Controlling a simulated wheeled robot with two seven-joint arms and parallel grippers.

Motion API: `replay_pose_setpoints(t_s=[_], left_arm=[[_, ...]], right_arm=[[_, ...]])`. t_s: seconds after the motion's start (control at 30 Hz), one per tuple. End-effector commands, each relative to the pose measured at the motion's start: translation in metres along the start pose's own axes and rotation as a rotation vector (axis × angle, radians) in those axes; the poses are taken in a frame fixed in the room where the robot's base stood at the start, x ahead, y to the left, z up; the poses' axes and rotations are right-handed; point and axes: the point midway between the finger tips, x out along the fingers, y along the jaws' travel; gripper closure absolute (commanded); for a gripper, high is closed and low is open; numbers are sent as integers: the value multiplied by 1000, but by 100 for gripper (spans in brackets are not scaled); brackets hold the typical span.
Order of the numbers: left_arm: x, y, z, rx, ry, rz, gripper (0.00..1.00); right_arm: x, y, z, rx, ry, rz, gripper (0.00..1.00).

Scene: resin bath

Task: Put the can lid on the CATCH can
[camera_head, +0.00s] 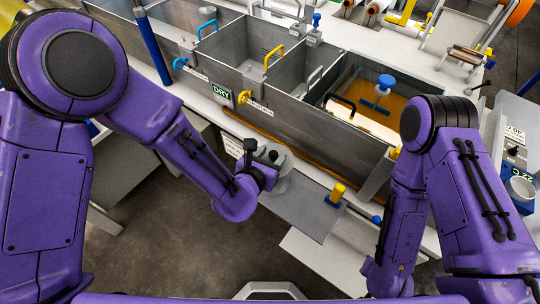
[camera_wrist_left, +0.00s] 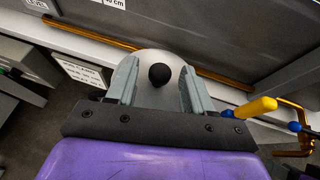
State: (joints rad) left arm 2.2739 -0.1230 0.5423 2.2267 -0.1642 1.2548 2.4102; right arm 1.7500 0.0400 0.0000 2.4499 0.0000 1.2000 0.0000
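The can lid is a pale grey disc (camera_wrist_left: 158,58) with a round black knob (camera_wrist_left: 159,74) in the left wrist view. In the head view the knob (camera_head: 273,156) shows just right of my left gripper (camera_head: 262,168). A pale grey cylinder (camera_head: 276,188) stands below it, partly hidden by my gripper; I see no CATCH label on it. My left gripper's fingers (camera_wrist_left: 158,85) are apart, one on each side of the knob, with clear gaps to it. Whether they touch the lid's rim I cannot tell. My right gripper is not in view; my right forearm points down at the right.
A grey metal tank (camera_head: 247,127) with several compartments and a DRY sign stands behind. The floor in front is clear.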

Motion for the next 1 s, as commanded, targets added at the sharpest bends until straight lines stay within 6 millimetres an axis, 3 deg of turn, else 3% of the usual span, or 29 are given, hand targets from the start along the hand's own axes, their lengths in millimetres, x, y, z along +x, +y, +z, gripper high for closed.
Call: replay_pose_setpoints(t_s=[0.17,0.27,0.4,0.43,0.5,0.7,1.0], left_arm=[[-8,0,-1,-3,0,1,48],[-28,0,-2,-4,-1,0,48],[-70,0,0,-5,0,-2,48],[-79,0,3,-3,1,-1,48],[-88,0,11,3,8,2,48],[-109,-1,8,-4,6,-2,48],[-120,0,1,0,0,1,48]], right_arm=[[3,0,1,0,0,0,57],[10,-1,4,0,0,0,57],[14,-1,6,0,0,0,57],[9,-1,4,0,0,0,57],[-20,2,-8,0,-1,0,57],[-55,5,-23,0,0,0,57],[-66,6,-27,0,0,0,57]])
